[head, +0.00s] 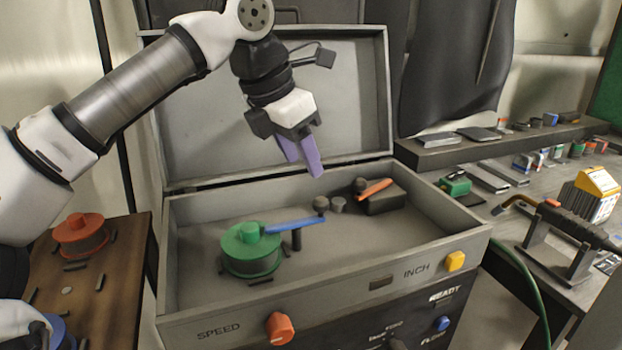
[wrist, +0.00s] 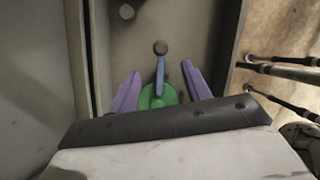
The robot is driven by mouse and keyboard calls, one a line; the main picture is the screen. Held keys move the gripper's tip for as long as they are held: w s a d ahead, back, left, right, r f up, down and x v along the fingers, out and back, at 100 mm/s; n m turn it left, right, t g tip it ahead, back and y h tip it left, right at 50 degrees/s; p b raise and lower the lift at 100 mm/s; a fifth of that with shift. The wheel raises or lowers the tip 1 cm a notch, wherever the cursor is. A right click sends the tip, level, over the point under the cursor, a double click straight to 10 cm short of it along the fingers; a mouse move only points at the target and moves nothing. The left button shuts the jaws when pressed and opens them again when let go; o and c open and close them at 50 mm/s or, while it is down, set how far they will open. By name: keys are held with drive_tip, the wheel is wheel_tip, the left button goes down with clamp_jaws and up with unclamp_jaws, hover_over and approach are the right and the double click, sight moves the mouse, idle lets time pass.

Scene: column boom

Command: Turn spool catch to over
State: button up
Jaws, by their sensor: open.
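A green spool (head: 238,247) sits in the left part of the open grey case. A blue lever (head: 293,224), which looks like the spool catch, runs from its hub to the right, past a dark upright post (head: 296,240). My gripper (head: 304,160), with purple fingers, is open and empty, above the case and apart from the lever. In the wrist view, the green spool (wrist: 150,100) and the blue lever (wrist: 160,76) show between the open fingers of my gripper (wrist: 161,82). The lever points away from the wrist there, and part of the spool is hidden.
The case's raised lid (head: 200,130) stands behind. A black block with an orange lever (head: 375,189) is at the case's back right. The front panel has an orange knob (head: 280,328) and a yellow button (head: 455,261). An orange spool (head: 80,232) stands on the left table.

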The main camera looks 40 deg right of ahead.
drive_tip(key=shift+v, duration=2.2)
drive_tip(key=shift+s+f, duration=0.1)
